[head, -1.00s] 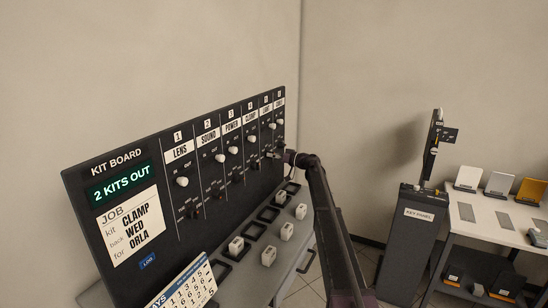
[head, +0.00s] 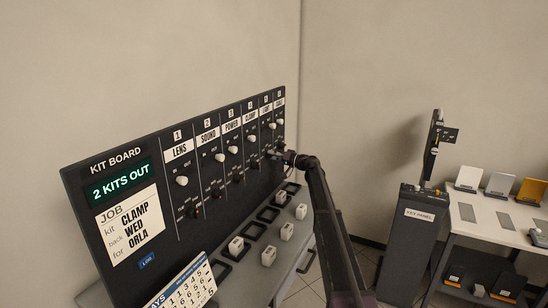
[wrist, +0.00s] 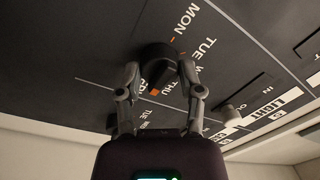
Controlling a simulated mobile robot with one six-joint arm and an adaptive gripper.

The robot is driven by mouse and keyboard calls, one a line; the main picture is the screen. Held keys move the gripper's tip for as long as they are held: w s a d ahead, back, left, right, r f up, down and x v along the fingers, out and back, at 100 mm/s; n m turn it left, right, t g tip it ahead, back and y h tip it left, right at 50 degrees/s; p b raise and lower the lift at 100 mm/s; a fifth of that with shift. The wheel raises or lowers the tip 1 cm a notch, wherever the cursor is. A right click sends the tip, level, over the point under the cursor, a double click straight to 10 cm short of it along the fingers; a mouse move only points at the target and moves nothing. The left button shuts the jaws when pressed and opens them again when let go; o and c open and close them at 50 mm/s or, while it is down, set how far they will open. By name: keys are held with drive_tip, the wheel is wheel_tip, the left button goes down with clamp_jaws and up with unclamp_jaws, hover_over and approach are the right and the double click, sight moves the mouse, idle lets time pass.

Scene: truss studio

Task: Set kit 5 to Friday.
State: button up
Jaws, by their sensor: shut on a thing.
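The kit board (head: 130,180) stands along the left wall in the head view, with numbered columns, white slider knobs and day dials. In the wrist view the LIGHT label (wrist: 265,110) marks the column where my gripper (wrist: 161,92) works. My gripper is shut on that column's black dial (wrist: 152,58), one finger on each side. MON, TUE and THU show around the dial, and other day names are partly covered by the fingers. An orange mark lies between the fingers near THU; I cannot tell the exact setting. In the head view my gripper (head: 276,154) is at the board's far lower part.
A white slider (wrist: 229,112) sits close to my right finger. A grey ledge (head: 252,262) below the board carries white blocks and black frames.

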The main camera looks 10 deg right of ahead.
drive_tip(key=shift+a, duration=0.15)
drive_tip(key=o, duration=1.2)
drive_tip(key=shift+c, duration=0.2)
